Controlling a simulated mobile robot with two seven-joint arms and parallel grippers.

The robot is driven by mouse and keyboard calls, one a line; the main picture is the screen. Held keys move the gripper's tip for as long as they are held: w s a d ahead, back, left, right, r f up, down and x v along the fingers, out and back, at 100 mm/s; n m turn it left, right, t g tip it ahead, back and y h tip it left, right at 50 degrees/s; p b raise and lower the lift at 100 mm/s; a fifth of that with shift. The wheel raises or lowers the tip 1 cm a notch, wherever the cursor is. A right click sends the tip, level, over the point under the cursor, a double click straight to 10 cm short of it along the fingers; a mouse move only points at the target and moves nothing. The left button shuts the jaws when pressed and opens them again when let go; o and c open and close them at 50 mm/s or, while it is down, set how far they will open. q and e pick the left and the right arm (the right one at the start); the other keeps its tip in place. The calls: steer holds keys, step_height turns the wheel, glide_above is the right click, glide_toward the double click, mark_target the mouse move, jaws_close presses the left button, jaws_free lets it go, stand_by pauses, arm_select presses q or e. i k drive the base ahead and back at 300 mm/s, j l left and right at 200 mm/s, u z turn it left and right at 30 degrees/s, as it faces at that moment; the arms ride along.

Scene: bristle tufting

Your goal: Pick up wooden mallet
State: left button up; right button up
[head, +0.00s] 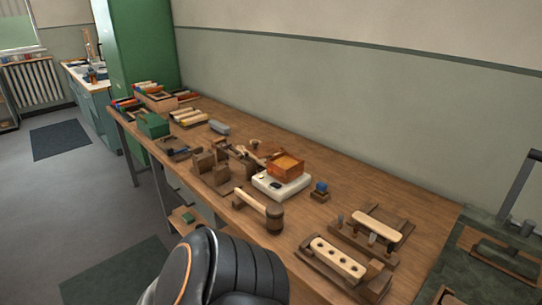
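The wooden mallet (264,210) lies on the workbench (340,182) near its front edge. Its pale handle points to the upper left and its dark brown round head is at the lower right end. Nothing touches it that I can see. Neither of my grippers is in view. A black, rounded part of my own body with an orange line fills the bottom centre, in front of the bench and just below the mallet's head.
A white scale (267,187) bearing an orange-brown box (287,163) stands behind the mallet. Wooden blocks (209,170) stand to its left. A drilled pale wooden block (338,258) in a dark holder lies to its right. Bare bench lies just right of the mallet.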

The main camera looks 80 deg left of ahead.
mark_target(273, 212)
steer(key=u, duration=2.5)
